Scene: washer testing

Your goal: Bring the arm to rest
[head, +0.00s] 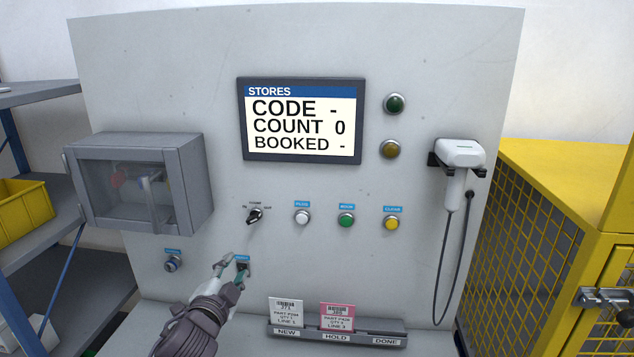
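My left gripper (233,264) comes up from the bottom in the head view, in front of the lower middle of the grey panel (300,190). Its two fingers show apart, with a gap between the tips, and I see nothing held in it. I cannot tell whether a finger touches the switch. My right gripper is out of view.
The panel has a screen (303,119) reading COUNT 0, a rotary switch (255,215), several buttons and a clear-fronted box (130,186). A scanner (459,154) hangs at right. A card rack (376,331) sits low. A yellow cage (545,230) stands right, shelves (45,180) left.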

